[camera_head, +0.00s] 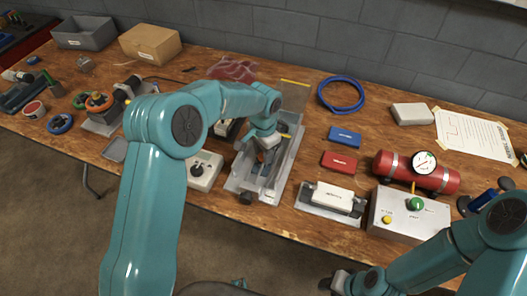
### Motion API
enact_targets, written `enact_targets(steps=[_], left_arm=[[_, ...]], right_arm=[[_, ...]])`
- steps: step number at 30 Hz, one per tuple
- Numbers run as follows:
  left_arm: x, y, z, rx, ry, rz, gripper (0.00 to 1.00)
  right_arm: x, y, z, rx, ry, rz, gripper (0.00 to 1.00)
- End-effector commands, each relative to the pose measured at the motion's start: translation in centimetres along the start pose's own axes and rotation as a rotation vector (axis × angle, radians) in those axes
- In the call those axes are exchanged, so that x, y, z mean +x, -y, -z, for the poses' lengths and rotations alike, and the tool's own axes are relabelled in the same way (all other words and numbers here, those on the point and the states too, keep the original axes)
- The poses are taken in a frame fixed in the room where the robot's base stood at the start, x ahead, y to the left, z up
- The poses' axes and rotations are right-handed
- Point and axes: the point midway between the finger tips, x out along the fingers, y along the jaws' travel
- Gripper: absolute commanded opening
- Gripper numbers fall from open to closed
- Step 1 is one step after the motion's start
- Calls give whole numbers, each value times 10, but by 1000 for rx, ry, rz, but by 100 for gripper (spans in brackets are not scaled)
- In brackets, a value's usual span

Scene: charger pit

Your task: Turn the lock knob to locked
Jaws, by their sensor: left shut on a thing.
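My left arm reaches over the table and points down into a grey metal cradle (239,184). My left gripper (266,168) is shut on a small part inside this cradle, which looks like the lock knob. The fingers and wrist hide most of the knob, so I cannot read its position. A small black round part (246,197) shows at the cradle's front end. My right gripper (335,284) is low at the bottom edge, in front of the table and away from the cradle; its fingers are too dark and small to judge.
A pale box with a black dial (197,170) stands left of the cradle. A clear raised panel (294,95) stands behind it. To the right are a white pack in a holder (333,195), blue (344,136) and red (339,161) blocks, a red cylinder (440,179) and a button box (385,207).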

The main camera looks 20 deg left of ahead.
Motion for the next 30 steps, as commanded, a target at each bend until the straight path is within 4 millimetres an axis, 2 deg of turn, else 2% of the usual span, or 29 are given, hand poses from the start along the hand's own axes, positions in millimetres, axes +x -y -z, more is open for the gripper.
enact_targets(steps=[12,30], left_arm=[[-3,1,1,202,-6,5,5],[-3,2,2,236,-7,6,5]], right_arm=[[-1,0,0,0,0,0,36],[-1,0,0,0,0,0,36]])
